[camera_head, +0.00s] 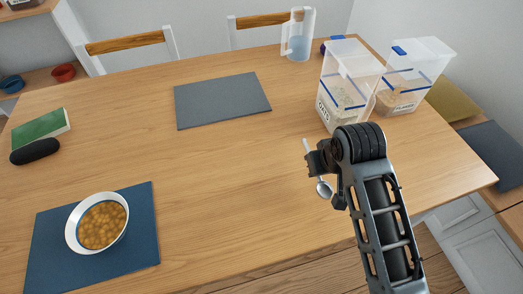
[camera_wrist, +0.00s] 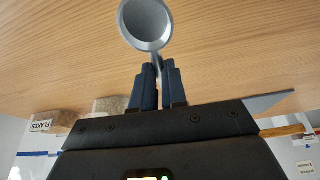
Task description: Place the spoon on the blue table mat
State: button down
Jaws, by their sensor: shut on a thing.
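My gripper (camera_head: 317,168) is at the right of the table in the head view, above the wooden top. It is shut on a metal spoon (camera_head: 324,189), whose bowl hangs toward the near side. In the wrist view the spoon's bowl (camera_wrist: 146,22) stands out beyond the closed fingers (camera_wrist: 157,84). The blue table mat (camera_head: 142,224) lies at the near left of the table, well away from my gripper. A white bowl of brown food (camera_head: 74,234) stands on the mat, with bare mat to its right and in front.
A grey mat (camera_head: 222,100) lies at the back middle. A jug (camera_head: 298,35) and two clear food containers (camera_head: 352,70) (camera_head: 414,72) stand at the back right. A green book (camera_head: 40,131) and a dark case (camera_head: 35,151) lie at the left. The table's middle is clear.

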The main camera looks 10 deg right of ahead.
aim_at(45, 251)
jog(key=k+j, duration=0.2)
jog(key=k, duration=0.2)
jog(key=k+j, duration=0.2)
jog(key=k, duration=0.25)
jog(key=k+j+z, duration=0.1)
jog(key=j, duration=0.3)
jog(key=k+j, duration=0.15)
jog(key=j, duration=0.3)
jog(key=k+j+z, duration=0.15)
jog(key=j, duration=0.25)
jog(key=k+j, duration=0.1)
jog(key=j, duration=0.75)
jog(key=k+j+z, duration=0.15)
jog(key=j, duration=0.8)
jog(key=k+j+z, duration=0.15)
jog(key=j, duration=0.3)
jog(key=k+j, duration=0.1)
jog(key=j, duration=0.35)
jog(key=j+z, duration=0.4)
jog(key=j, duration=1.85)
jog(key=i+j+z, duration=0.1)
jog(key=i+j, duration=0.25)
jog(key=i, duration=0.25)
jog(key=i+j, duration=0.45)
jog(key=i, duration=0.15)
jog(key=l+z, duration=0.05)
